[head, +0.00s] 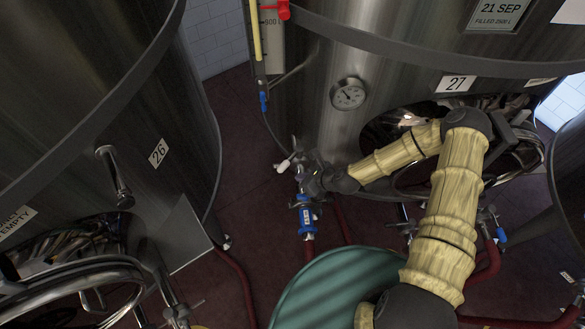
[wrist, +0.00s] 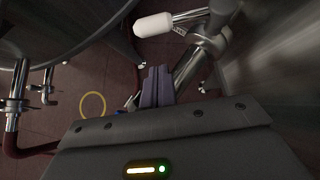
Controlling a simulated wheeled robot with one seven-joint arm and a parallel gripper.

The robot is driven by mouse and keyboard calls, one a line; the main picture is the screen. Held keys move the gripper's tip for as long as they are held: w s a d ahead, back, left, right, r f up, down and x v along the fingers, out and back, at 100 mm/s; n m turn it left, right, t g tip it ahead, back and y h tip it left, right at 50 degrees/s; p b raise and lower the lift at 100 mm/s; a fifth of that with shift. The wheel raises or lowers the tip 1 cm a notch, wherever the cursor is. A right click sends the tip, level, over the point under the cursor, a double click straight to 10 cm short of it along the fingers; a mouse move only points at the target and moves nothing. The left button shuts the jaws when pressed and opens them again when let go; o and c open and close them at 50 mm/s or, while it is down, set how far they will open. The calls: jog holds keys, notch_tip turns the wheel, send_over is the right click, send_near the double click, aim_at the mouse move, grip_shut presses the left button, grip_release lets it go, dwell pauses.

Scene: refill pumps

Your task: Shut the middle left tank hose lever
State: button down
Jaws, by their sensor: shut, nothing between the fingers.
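The middle tank (head: 330,75), marked 27, is a steel cylinder with a round gauge. At its lower left is a valve fitting with a white-tipped lever (head: 285,165). Below it a blue coupling (head: 306,217) joins a red hose. My gripper (head: 308,183) is at this fitting and hides part of it. In the wrist view the closed fingers (wrist: 158,86) point toward the steel pipework, and the white lever grip (wrist: 154,24) lies beyond them to the upper left. The fingers hold nothing; whether they touch the fitting cannot be told.
Tank 26 (head: 110,110) stands at the left with a metal handle. A green drum top (head: 335,290) is below my arm. Red hoses (head: 238,280) run over the dark red floor. A yellow ring (wrist: 93,105) lies left in the wrist view.

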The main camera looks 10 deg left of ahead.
aim_at(289, 160)
jog(key=a, duration=0.1)
jog(key=w+a+p, duration=0.1)
jog(key=a, duration=0.1)
jog(key=shift+w+a+f+p, duration=0.1)
jog(key=shift+w+a+p, duration=0.25)
jog(key=shift+w+a, duration=0.05)
jog(key=shift+w, duration=0.1)
